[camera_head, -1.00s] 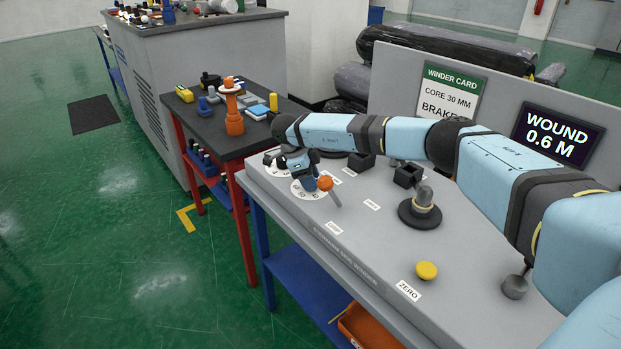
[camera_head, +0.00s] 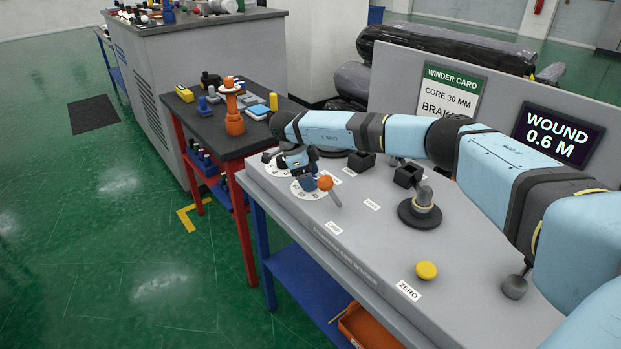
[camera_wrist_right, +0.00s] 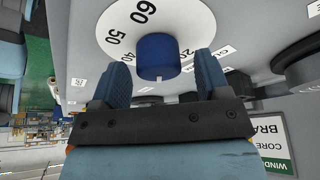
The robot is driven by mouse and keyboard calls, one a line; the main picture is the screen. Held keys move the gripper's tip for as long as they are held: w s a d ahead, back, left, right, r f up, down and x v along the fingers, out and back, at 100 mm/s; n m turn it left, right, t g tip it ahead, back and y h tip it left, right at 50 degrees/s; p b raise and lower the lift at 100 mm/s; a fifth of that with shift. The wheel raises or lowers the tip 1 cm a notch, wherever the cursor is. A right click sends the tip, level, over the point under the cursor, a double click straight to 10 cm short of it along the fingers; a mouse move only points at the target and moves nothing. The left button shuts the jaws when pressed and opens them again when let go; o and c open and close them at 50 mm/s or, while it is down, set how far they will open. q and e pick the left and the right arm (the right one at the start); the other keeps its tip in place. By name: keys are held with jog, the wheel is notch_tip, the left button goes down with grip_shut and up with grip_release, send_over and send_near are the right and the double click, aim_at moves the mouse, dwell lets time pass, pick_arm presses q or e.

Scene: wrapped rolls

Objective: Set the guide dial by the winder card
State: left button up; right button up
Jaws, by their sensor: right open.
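The guide dial's blue knob (camera_wrist_right: 157,55) sits in the middle of a white numbered disc (camera_wrist_right: 170,20) in the right wrist view. The disc's numbers 60, 50 and 40 show; another is partly covered by the knob. My right gripper (camera_wrist_right: 157,72) is open, with its two blue fingers apart on either side of the knob's near part; I cannot tell whether they touch it. In the head view my right gripper (camera_head: 296,168) is over the numbered discs at the panel's left end. The winder card (camera_head: 450,92) reads CORE 30 MM and a BRAKE line partly hidden by my arm. My left gripper is not in view.
A display (camera_head: 557,137) reads WOUND 0.6 M. On the grey panel stand an orange-tipped lever (camera_head: 326,184), a dark-based post (camera_head: 422,207), a yellow button (camera_head: 427,271) labelled ZERO and black boxes. A side table (camera_head: 215,130) with small parts stands left.

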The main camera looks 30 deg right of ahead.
jog(key=v, duration=1.3)
